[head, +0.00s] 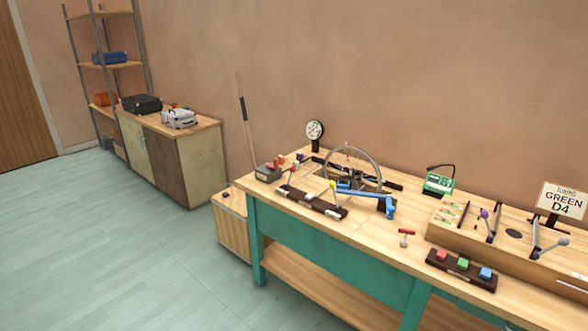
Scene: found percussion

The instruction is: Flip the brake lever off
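A spoked wheel (352,150) stands upright on a dark stand on the teal-framed workbench. A blue bar (365,193) with a bent right end lies in front of the wheel's base. A thin lever with a yellow knob (332,185) rises from a dark base strip (312,203) at the wheel's lower left. A small red-topped handle (406,232) stands apart on the bench to the right. No label shows which of these is the brake lever, and its position is too small to tell. My gripper is not in view.
A wooden box with rods and knobs (520,250), a block with coloured buttons (462,270), a green device (439,183) and a "GREEN D4" sign (563,201) occupy the bench's right. A dial (315,130) stands behind. Floor left of the bench (130,240) is clear.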

